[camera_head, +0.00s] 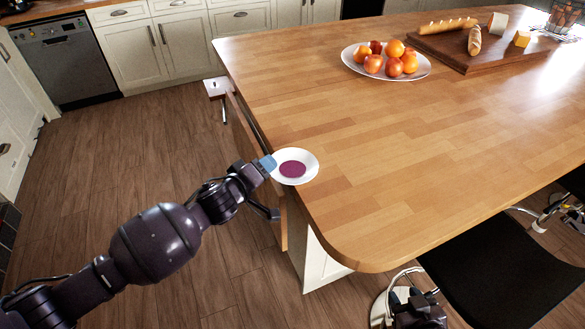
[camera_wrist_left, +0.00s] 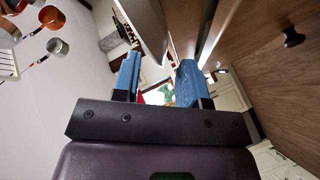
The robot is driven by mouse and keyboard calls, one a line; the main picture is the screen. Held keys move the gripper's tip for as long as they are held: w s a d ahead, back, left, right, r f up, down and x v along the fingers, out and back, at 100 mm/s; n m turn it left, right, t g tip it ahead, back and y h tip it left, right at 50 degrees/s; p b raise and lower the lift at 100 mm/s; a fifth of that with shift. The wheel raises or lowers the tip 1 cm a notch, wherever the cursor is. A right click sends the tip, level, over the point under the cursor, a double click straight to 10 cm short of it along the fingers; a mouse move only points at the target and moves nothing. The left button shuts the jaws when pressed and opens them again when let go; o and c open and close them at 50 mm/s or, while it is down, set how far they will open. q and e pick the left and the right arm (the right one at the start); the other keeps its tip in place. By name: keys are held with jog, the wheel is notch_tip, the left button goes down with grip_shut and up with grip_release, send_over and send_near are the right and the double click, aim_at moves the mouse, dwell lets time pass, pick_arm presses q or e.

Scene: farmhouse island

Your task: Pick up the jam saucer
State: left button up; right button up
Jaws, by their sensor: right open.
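The jam saucer (camera_head: 311,160) is a white round dish with dark red jam (camera_head: 292,169) in its middle. It lies at the island's left edge, near the front corner, and appears to overhang it slightly. My left gripper (camera_head: 268,163) is at the saucer's left rim, one blue fingertip showing there. In the left wrist view the two blue fingers (camera_wrist_left: 159,75) stand apart, with a pale edge ahead between them, probably the saucer. I cannot tell whether they touch it. My right gripper (camera_head: 418,308) is low in the head view, empty, beside the stool.
The wooden island top (camera_head: 400,180) is clear around the saucer. A drawer (camera_head: 216,88) stands open on its left side. A fruit plate (camera_head: 350,60) and a bread board (camera_head: 470,62) are further back. A black stool (camera_head: 500,265) stands at the front right.

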pick_arm(q)
jog(key=shift+x, duration=1.5)
jog(key=shift+f, duration=0.1)
grip_shut()
